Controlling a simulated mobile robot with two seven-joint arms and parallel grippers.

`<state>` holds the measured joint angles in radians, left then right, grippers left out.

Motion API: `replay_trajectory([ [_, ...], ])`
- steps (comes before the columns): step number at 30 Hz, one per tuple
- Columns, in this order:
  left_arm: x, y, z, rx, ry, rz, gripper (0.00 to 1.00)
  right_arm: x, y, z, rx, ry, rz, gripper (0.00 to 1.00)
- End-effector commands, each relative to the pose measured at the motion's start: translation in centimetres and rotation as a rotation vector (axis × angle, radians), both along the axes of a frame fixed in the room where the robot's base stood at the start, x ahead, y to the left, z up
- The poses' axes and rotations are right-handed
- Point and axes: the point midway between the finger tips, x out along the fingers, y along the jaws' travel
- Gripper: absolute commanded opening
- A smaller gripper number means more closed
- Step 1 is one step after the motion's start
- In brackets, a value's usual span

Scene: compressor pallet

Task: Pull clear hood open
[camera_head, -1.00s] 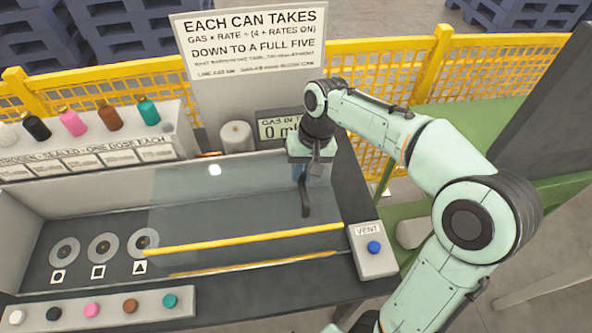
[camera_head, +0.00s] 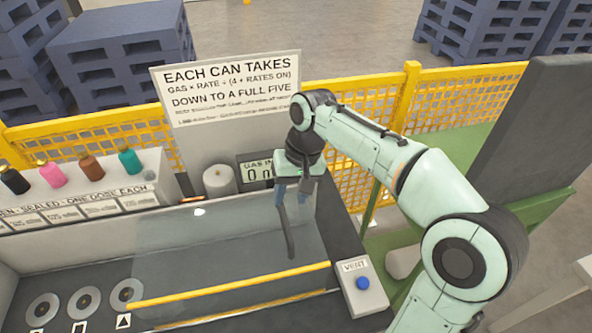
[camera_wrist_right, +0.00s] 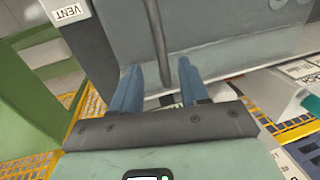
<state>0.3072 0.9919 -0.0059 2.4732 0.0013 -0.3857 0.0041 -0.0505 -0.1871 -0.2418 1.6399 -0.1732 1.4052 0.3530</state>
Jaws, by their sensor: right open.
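The clear hood (camera_head: 185,250) is a see-through cover over the right part of the dark bench, with a yellow strip (camera_head: 235,285) along its front edge. A dark, slim upright bar (camera_head: 289,235), apparently its handle, stands at its right part. My right gripper (camera_head: 291,198) is open, pointing down at the bar's upper end. In the right wrist view, the bar (camera_wrist_right: 155,35) runs between and beyond the blue fingers of the gripper (camera_wrist_right: 158,68), with a gap on both sides. Whether the fingers touch it is not clear. My left gripper is not in view.
A vent box with a blue button (camera_head: 362,283) stands right of the hood. A white canister (camera_head: 219,180) and a gas display (camera_head: 257,172) stand behind. Colored bottles (camera_head: 90,168) line a rack at left. A yellow mesh fence (camera_head: 450,95) runs behind the bench.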

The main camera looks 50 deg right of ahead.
Motion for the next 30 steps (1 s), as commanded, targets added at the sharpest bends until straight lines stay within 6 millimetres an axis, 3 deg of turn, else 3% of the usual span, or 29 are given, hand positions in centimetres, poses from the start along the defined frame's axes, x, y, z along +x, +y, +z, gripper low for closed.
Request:
replay_trajectory([
  [3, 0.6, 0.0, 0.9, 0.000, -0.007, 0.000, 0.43, -0.2, -0.5, 3.0, -0.001, -0.005, -0.001, 0.44],
  [10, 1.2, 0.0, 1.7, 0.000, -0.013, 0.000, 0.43, -0.6, -1.0, 6.0, 0.000, -0.002, 0.000, 0.44],
  [30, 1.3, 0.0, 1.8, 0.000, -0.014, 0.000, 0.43, -0.8, -1.1, 6.6, 0.000, 0.001, 0.001, 0.44],
])
